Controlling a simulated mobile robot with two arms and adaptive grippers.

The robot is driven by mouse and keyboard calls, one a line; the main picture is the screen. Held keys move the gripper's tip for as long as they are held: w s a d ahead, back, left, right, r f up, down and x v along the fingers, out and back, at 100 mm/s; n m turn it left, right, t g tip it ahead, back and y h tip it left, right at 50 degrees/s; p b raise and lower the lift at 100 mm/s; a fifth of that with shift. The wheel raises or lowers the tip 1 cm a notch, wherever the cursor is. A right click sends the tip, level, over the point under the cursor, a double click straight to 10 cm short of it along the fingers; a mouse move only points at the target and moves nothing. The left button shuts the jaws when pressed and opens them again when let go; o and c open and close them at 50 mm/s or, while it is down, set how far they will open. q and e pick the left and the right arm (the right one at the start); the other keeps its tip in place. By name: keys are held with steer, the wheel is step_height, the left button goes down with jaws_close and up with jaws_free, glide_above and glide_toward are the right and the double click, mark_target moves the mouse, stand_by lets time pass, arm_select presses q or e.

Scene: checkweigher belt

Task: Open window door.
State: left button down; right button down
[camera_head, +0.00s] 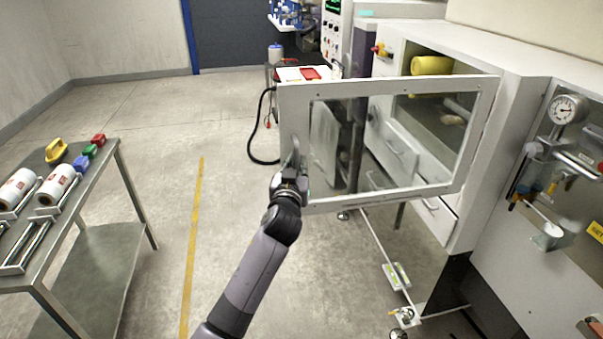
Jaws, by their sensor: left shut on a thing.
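The window door (400,196) is a white frame around a clear pane. It stands swung out from the white cabinet (490,150), with its right side near the cabinet's front edge. Its free edge is at the left. My left gripper (294,165) is at the lower left of the door frame, shut on the door's handle; the fingers partly hide the handle. The cabinet's opening shows behind and through the pane, with a yellow roll (431,65) inside. My right gripper is out of view.
A metal table (75,195) at the left carries white rolls (56,184) and small coloured blocks. A gauge (568,109) and pipes are on the panel at the right. A low rail (385,255) runs on the floor below the door. The floor between table and door is clear.

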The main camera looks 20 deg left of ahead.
arm_select(q)
steer(key=c, duration=1.9)
jaws_free()
steer(key=shift+s, duration=0.1)
steer(key=v, duration=1.2)
steer(key=shift+f, duration=0.1)
